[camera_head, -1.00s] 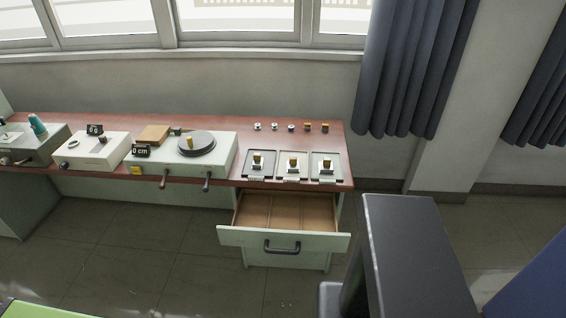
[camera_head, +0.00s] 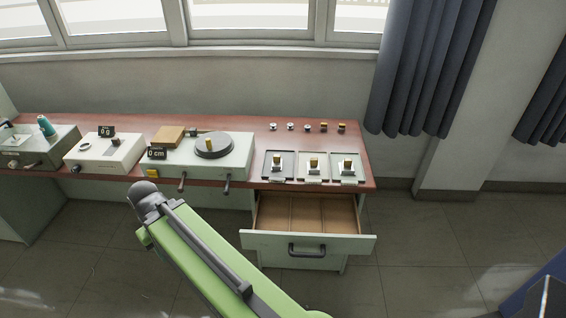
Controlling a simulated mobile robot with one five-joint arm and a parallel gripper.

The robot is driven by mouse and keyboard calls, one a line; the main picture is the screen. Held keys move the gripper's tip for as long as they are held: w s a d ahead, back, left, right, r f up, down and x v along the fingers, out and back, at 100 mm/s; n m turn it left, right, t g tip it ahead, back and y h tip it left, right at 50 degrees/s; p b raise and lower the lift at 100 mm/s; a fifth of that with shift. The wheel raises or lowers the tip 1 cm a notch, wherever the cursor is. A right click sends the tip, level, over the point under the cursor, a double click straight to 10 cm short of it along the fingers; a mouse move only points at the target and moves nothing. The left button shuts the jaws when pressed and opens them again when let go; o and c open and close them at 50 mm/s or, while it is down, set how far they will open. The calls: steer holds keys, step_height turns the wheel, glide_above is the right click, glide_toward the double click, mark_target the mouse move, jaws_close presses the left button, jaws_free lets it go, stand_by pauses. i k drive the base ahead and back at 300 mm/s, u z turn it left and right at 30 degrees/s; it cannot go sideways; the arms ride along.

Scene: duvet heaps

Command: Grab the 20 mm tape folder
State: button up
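Three small devices with brass-coloured blocks on pale bases sit in separate trays at the right end of the bench: a left one (camera_head: 277,162), a middle one (camera_head: 313,164) and a right one (camera_head: 347,166). They look like the tape folders. Small labels sit at the tray fronts, but they are too small to read, so I cannot tell which is 20 mm. My green arm (camera_head: 205,255) reaches up from the bottom, with its dark rounded end in front of the bench. I cannot make out gripper fingers in the view.
An open, empty-looking drawer (camera_head: 306,212) juts out below the trays. A pale machine with a dark round disc (camera_head: 214,146) and a white box with a display (camera_head: 105,152) stand to the left. Several small knobs (camera_head: 307,128) line the bench back. A curtain (camera_head: 425,70) hangs at right.

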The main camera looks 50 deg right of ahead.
mark_target(277, 163)
steer(key=i, duration=1)
